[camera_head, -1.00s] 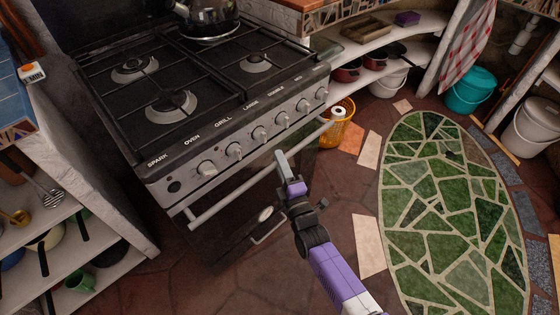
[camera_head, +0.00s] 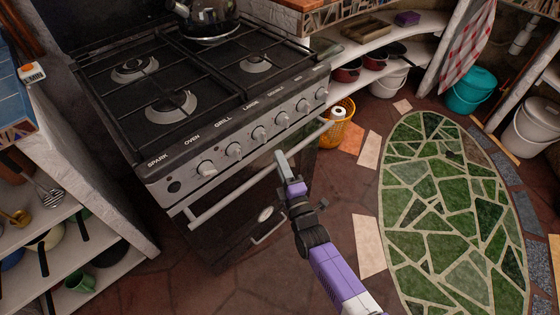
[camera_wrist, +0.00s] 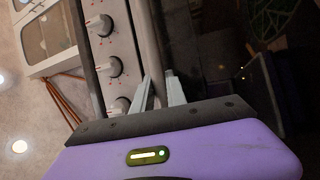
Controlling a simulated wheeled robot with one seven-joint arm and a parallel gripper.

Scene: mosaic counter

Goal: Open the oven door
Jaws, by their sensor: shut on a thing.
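The oven is a dark stove with a steel knob panel (camera_head: 235,148). Its door handle (camera_head: 230,195) is a long grey bar running across the front below the knobs. The dark door (camera_head: 235,215) below it looks closed or nearly closed. My gripper (camera_head: 284,166) is at the right part of the handle, its fingers shut on the bar. In the wrist view, the handle (camera_wrist: 144,35) runs down between the two grey fingers of my gripper (camera_wrist: 160,90), with the knobs to its left. The exact finger contact is partly hidden.
A second small handle (camera_head: 268,236) is low on the oven front. White shelves with pans (camera_head: 60,240) stand close on the left. An orange basket (camera_head: 338,122) is right of the oven. The floor by the green mosaic (camera_head: 450,220) is clear.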

